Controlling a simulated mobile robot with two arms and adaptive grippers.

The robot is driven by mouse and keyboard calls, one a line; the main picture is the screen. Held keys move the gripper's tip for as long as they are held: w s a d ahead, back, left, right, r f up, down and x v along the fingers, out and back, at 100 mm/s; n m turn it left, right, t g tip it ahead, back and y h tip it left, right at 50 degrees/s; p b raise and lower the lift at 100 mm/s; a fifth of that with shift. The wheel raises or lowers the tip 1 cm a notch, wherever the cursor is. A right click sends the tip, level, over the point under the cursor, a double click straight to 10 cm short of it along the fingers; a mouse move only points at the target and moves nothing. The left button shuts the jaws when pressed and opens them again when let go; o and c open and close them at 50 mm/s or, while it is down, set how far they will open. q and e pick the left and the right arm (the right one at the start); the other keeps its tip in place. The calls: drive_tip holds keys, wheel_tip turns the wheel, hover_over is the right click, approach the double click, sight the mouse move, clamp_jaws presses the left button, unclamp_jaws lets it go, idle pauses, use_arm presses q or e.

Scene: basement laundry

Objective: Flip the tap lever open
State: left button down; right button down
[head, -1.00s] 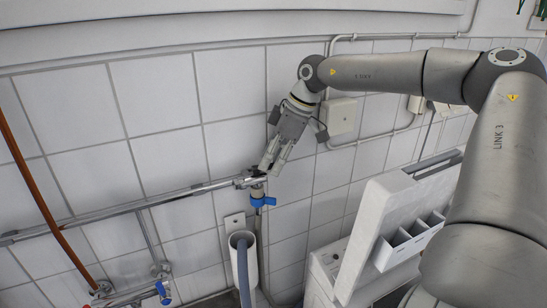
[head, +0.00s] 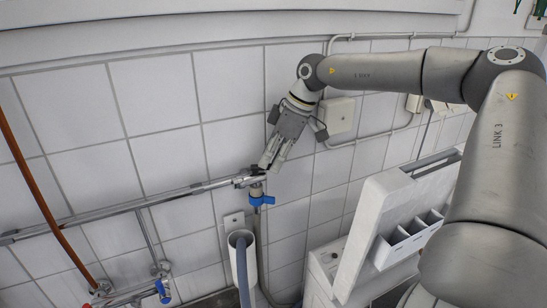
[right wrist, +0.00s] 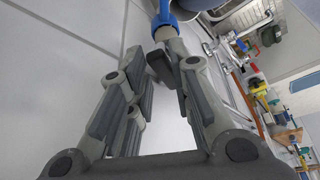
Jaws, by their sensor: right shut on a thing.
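The tap (head: 257,188) sits at the right end of the chrome wall pipe, with a pale collar and a blue winged part (head: 262,201) below it. My right gripper (head: 268,168) reaches down from above, its fingertips together at the top of the tap. It is shut on the tap lever; the gripped piece is mostly hidden by the fingers. My left gripper is not in view.
A grey hose (head: 243,270) stands in a white holder (head: 234,222) just below the tap. A white machine with an open drawer compartment (head: 408,240) is at the right. A copper pipe (head: 35,190) and another blue-handled valve (head: 163,291) are at the left. Tiled wall lies behind.

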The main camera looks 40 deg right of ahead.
drive_tip(key=shift+w+d+r, duration=0.1)
idle(0.5)
drive_tip(key=c, duration=1.5)
unclamp_jaws()
drive_tip(key=shift+w, duration=0.1)
drive_tip(key=shift+o, duration=0.7)
drive_tip(key=shift+w+d+f, duration=0.1)
drive_tip(key=shift+w+f, duration=0.05)
drive_tip(key=shift+f, duration=0.05)
drive_tip(key=shift+r, duration=0.25)
drive_tip(key=v, duration=1.1)
drive_tip(key=shift+r, duration=0.2)
drive_tip(key=shift+s+d, duration=0.2)
